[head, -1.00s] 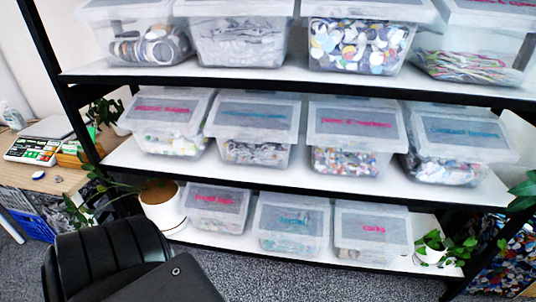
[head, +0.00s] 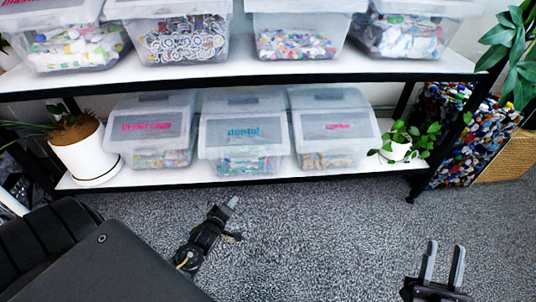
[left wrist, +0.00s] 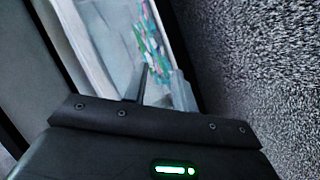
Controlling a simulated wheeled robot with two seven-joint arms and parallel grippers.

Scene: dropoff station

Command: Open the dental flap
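The dental bin (head: 240,165) is a clear plastic box in the middle of the bottom shelf, with colourful contents. Its front flap (head: 242,133), marked "dental" in teal, looks closed. My left gripper (head: 231,203) is in front of and below this bin, over the carpet and apart from it, with its fingers pointing up toward the shelf. In the left wrist view, its two fingers (left wrist: 160,90) stand apart with nothing gripped, and a translucent bin with colourful contents (left wrist: 150,45) lies beyond. My right gripper (head: 443,265) is open and empty at the lower right, over the carpet.
Similar bins flank the dental bin: one with a pink label (head: 150,128) on its left and another (head: 335,128) on its right. Potted plants (head: 85,150) stand at the shelf ends. The middle shelf (head: 300,68) overhangs. Grey carpet (head: 330,235) in front is clear.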

